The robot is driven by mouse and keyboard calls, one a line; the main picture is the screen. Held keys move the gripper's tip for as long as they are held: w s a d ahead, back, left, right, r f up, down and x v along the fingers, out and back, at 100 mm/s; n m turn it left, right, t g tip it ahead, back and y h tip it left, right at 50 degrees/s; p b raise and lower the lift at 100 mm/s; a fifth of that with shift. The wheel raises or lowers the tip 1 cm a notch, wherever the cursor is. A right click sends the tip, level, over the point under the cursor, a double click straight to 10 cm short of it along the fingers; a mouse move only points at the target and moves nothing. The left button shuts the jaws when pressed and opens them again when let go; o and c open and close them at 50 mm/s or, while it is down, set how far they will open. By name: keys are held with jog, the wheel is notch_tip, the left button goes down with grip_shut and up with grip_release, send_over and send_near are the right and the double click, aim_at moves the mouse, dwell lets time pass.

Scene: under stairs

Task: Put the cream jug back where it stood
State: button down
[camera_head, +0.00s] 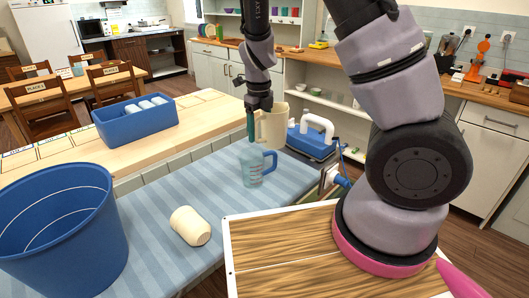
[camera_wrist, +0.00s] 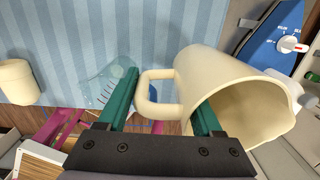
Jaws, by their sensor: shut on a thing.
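The cream jug (camera_head: 273,127) shows behind my gripper (camera_head: 251,125) in the head view, over the far end of the striped ironing surface. In the wrist view the cream jug (camera_wrist: 228,82) fills the right, with its open mouth toward the lower right. Its handle (camera_wrist: 145,96) lies between the two green fingers of my gripper (camera_wrist: 163,95). The right finger overlaps the jug's wall near the rim. My gripper is shut on the jug. I cannot tell whether its base touches the surface.
A clear measuring jug (camera_head: 255,166) with a blue handle stands just in front of the cream jug. A blue iron (camera_head: 313,140) is to its right. A cream cup (camera_head: 190,226) lies on its side nearer me. A blue bucket (camera_head: 62,240) stands at left.

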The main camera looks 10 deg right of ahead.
jog(key=shift+f, duration=3.2)
jog(key=shift+c, duration=1.6)
grip_release()
jog(key=shift+f, duration=0.1)
